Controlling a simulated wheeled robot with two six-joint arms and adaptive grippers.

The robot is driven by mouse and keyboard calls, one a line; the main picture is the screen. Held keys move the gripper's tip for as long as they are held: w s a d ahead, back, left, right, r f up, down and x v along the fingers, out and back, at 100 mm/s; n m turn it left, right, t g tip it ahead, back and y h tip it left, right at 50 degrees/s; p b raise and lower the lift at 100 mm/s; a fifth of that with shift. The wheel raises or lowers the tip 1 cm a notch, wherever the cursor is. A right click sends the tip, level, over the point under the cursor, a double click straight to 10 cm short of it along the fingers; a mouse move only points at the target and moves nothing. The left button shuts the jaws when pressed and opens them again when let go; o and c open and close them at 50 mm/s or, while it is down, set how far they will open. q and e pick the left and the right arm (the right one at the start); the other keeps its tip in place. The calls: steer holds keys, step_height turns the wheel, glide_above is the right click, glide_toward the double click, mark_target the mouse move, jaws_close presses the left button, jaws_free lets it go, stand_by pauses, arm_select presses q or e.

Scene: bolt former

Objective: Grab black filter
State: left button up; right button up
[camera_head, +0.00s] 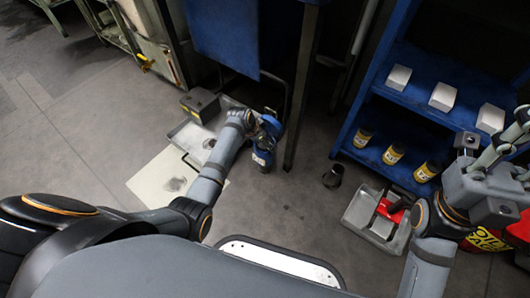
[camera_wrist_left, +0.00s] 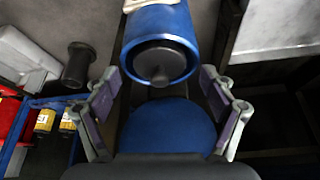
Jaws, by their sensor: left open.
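A short black cylinder, which looks like the black filter (camera_head: 332,177), stands on the floor left of the blue shelf. It also shows at the upper left of the left wrist view (camera_wrist_left: 78,65), outside the fingers. My left gripper (camera_head: 270,127) is to its left, apart from it. In the left wrist view its fingers (camera_wrist_left: 160,108) are spread. A blue can-like object with a black end (camera_wrist_left: 160,45) shows between and beyond them; I cannot tell whether they touch it. My right gripper (camera_head: 508,148) is at the right by the shelf, its fingertips unclear.
The blue shelf (camera_head: 425,107) holds white blocks and yellow-labelled black jars (camera_head: 393,154). A grey tray (camera_head: 362,214) with a red item (camera_head: 390,208) lies below the filter. A table leg (camera_head: 303,90) stands between my left gripper and the filter.

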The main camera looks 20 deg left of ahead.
arm_select(q)
steer(key=shift+r, duration=0.1)
steer(key=c, duration=1.4)
steer(key=shift+s, duration=0.1)
jaws_close()
